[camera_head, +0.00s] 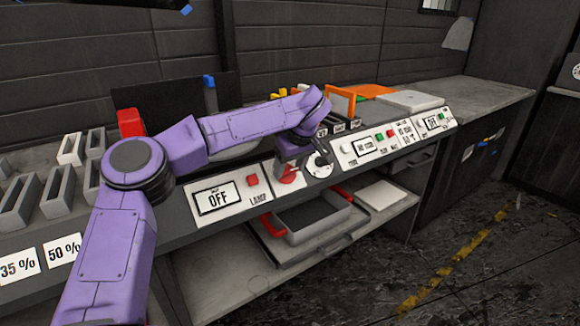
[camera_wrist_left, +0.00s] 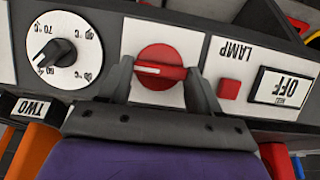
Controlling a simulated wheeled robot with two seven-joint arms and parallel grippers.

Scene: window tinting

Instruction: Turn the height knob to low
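The red round knob (camera_wrist_left: 160,68) sits on a white panel plate, with a white pointer line lying roughly level toward the left in the left wrist view. It also shows in the head view (camera_head: 288,176), partly covered by my gripper. No label for it is visible, so I cannot read its settings. My left gripper (camera_wrist_left: 160,76) is open, one finger at each side of the red knob; it also shows in the head view (camera_head: 291,160). Whether the fingertips touch the knob is unclear. My right gripper is out of view.
A white dial with a black knob (camera_wrist_left: 54,52) and temperature marks is beside the red knob. On the other side are a red LAMP button (camera_wrist_left: 229,89) and an OFF display (camera_wrist_left: 282,87). A grey tray with red handles (camera_head: 312,220) stands on the shelf below.

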